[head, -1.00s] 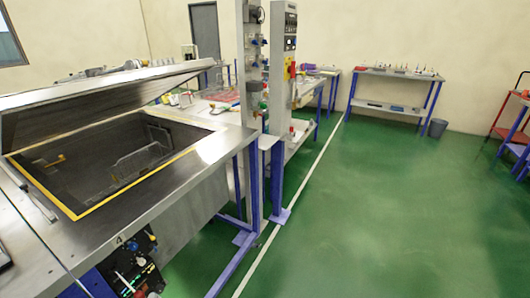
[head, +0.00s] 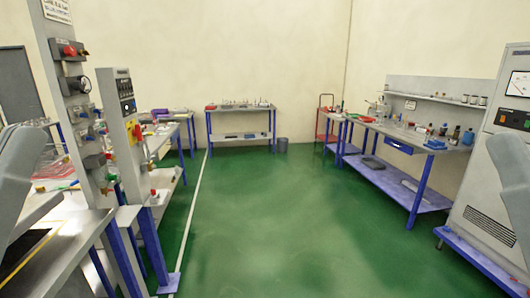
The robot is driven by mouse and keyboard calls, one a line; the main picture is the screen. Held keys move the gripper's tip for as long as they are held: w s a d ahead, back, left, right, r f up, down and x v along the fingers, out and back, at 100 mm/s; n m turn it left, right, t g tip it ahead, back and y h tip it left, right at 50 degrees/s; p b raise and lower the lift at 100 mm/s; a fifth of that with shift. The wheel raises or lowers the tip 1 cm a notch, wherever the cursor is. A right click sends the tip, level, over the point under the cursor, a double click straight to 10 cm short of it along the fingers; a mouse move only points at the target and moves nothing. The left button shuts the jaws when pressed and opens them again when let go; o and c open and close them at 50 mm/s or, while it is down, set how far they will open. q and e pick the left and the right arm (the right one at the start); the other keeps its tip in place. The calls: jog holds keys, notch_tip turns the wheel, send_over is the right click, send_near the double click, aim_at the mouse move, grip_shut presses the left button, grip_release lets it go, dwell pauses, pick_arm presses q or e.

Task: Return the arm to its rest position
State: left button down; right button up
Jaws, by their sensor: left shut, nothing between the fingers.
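My left arm (head: 18,180) shows as a smooth grey shape at the left edge of the head view, raised and clear of the bench. Its fingers are not clearly shown, and nothing is seen held by it. A grey link of my right arm (head: 512,180) stands raised at the right edge, and its gripper is outside the picture. The steel bench (head: 70,240) with a yellow-edged opening (head: 28,262) is at the lower left, only partly in view. The lid over the opening is not clearly visible now.
A control post (head: 122,135) with buttons and a valve post (head: 75,100) stand beside the bench. A back table (head: 240,107), a right workbench (head: 400,132) and a grey cabinet (head: 485,210) stand farther off. The green floor (head: 290,220) between them is clear.

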notch_tip(320, 180, up, 36)
jog(key=p, duration=3.3)
jog(key=shift+r, duration=0.15)
